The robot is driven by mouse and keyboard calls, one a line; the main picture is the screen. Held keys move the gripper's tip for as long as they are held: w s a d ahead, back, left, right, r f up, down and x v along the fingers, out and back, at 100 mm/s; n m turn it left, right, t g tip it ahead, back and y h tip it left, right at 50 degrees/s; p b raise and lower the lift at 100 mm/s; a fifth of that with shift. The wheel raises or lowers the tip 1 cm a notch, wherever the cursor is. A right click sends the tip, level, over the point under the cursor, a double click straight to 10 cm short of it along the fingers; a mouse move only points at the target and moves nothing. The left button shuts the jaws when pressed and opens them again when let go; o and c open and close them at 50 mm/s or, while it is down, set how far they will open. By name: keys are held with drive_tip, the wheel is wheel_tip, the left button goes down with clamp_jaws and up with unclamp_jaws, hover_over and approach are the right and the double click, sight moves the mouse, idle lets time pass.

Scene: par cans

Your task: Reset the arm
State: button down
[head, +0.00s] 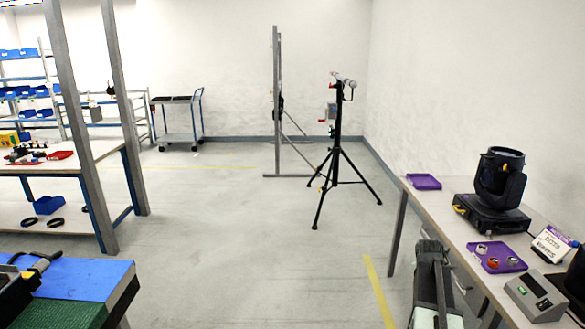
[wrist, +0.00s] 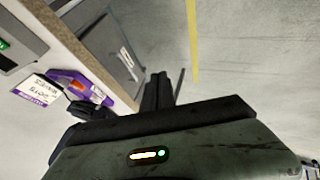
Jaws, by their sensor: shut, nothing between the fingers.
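My gripper (wrist: 160,90) shows in the wrist view, its dark fingers together with nothing between them. It is over the floor, close beside the edge of the right-hand bench (wrist: 88,58), and touches nothing that I can see. The dark green housing with small lights fills the bottom of the wrist view. In the head view my arm rises at the lower right, left of the bench; the fingers cannot be made out clearly there.
The right bench (head: 449,213) holds a moving-head light (head: 499,178), purple trays (head: 424,182) and a small sign (head: 553,243). A black tripod stand (head: 337,150) is farther back. A blue-topped table (head: 75,277) stands lower left. The middle floor (head: 230,230) is clear.

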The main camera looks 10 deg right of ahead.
drive_tip(key=w+a+r+n+y+p, duration=0.2)
drive_tip(key=a+p, duration=0.1)
drive_tip(key=a, duration=1.2)
drive_tip(key=w+a+r+n+y+p, duration=0.1)
drive_tip(key=a+r+p, duration=0.2)
drive_tip(key=a, duration=1.3)
drive_tip(key=s+a+f+m+g+y+p, duration=0.1)
drive_tip(key=s+a+g, duration=0.3)
drive_tip(key=s+a, duration=1)
drive_tip(key=shift+s+y, duration=0.25)
drive_tip(key=shift+y, duration=0.65)
drive_tip(key=shift+d+f, duration=0.1)
drive_tip(key=shift+d, duration=0.05)
